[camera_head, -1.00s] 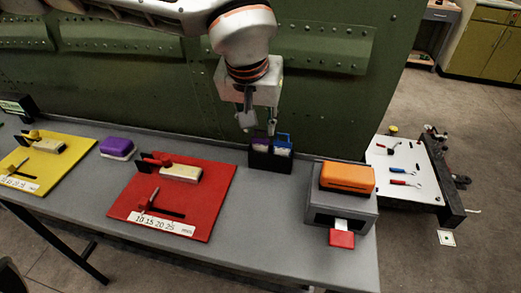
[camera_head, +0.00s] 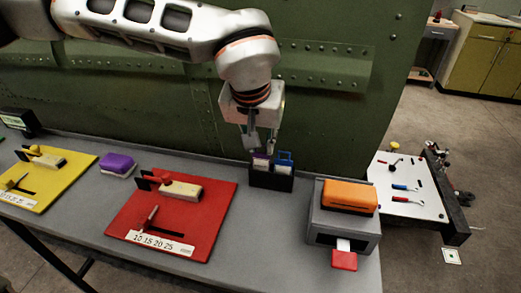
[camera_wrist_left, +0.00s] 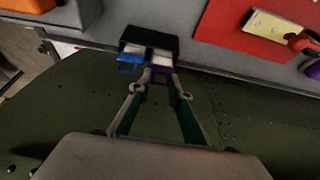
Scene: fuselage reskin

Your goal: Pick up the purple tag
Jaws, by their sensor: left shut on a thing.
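The purple tag (camera_head: 261,160) stands in a small black holder (camera_head: 271,181) at the back of the grey bench. A blue tag (camera_head: 284,160) stands beside it on the right. My left gripper (camera_head: 260,151) points down from above and is shut on the purple tag, which is still in the holder. In the left wrist view the fingertips (camera_wrist_left: 161,80) meet at the purple tag (camera_wrist_left: 162,68), and the blue tag (camera_wrist_left: 130,63) is beside it. The fingers hide part of the purple tag. My right gripper is not in view.
A red board (camera_head: 173,228) with a wooden block lies left of the holder, with a purple-topped block (camera_head: 117,163) and a yellow board (camera_head: 39,183) farther left. A grey box (camera_head: 343,220) with an orange thing (camera_head: 348,195) on top stands to the right. A green riveted panel (camera_head: 330,100) rises behind.

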